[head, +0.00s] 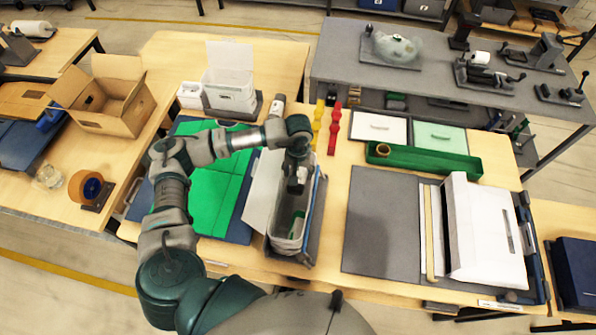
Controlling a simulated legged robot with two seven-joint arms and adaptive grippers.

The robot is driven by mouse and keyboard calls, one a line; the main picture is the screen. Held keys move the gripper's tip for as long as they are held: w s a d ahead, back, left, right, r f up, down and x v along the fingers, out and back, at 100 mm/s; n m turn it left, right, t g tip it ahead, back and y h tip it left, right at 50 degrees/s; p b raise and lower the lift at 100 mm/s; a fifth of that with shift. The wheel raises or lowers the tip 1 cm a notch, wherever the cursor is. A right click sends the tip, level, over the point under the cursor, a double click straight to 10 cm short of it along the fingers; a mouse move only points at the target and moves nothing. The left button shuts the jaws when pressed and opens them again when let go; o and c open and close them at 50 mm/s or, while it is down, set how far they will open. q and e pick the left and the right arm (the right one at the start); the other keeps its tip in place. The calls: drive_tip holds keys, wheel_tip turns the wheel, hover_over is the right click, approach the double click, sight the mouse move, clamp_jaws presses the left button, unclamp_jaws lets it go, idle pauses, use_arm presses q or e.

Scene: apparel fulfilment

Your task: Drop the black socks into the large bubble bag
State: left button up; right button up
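An open light-grey bag or pouch (288,236) with a pale raised flap (262,192) stands in a dark holder on the middle of the table. It looks like the large bubble bag, and something green shows inside it. My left gripper (297,182) points down over the far part of its opening. The fingers are small and partly hidden by the wrist, so I cannot tell whether they are open or hold anything. I cannot make out the black socks. My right gripper is outside the view.
A green mat (212,195) lies left of the bag. A grey mat (380,225) and a white package (486,232) lie to the right. A long green tray (425,158) is behind them. An open cardboard box (108,118) stands at left, a white bin (230,92) at the back.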

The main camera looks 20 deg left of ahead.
use_arm(q)
drive_tip(key=shift+o, duration=1.2)
drive_tip(key=shift+o, duration=1.2)
drive_tip(key=shift+r, duration=0.1)
drive_tip(key=shift+r+p, duration=1.4)
drive_tip(key=shift+r, duration=2)
drive_tip(key=shift+r, duration=0.1)
